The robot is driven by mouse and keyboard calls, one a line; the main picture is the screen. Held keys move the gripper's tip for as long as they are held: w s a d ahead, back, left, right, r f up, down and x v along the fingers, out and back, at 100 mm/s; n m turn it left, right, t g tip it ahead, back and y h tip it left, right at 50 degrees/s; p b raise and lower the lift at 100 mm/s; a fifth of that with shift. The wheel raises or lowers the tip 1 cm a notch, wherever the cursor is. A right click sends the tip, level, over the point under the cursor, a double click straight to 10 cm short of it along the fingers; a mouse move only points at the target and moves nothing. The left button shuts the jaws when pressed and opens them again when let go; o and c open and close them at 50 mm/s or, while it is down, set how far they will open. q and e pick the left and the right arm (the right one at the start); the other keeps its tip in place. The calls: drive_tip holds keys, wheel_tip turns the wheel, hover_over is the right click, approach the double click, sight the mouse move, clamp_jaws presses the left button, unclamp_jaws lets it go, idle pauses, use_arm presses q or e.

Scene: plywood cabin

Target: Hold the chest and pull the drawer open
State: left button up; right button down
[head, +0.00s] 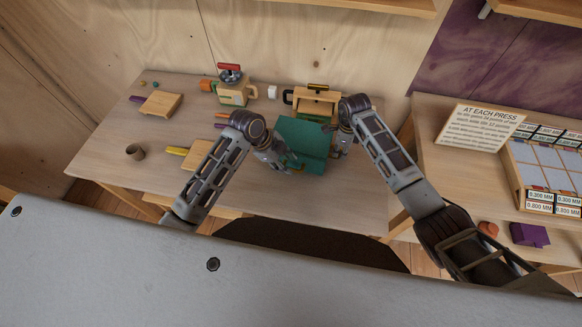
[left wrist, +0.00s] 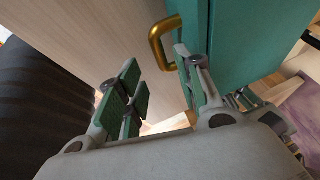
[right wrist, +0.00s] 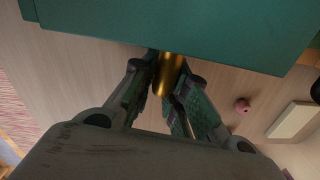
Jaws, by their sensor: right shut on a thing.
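The teal chest (head: 305,135) stands on the wooden table between my two grippers. My right gripper (head: 340,142) is at its right side. In the right wrist view, my right gripper (right wrist: 166,95) is shut on a brass handle (right wrist: 170,68) below the teal body (right wrist: 180,25). My left gripper (head: 275,158) is at the chest's left side. In the left wrist view, my left gripper (left wrist: 158,80) is open and empty, with a brass handle (left wrist: 160,40) just beyond its fingertips, beside the teal wall (left wrist: 240,40). I cannot tell whether the left fingers touch the chest.
A wooden box with a black handle (head: 314,103) stands close behind the chest. The table's front right is clear.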

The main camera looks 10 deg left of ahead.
sight(293, 170)
use_arm(q)
drive_tip(key=shift+x, duration=2.4)
clamp_jaws()
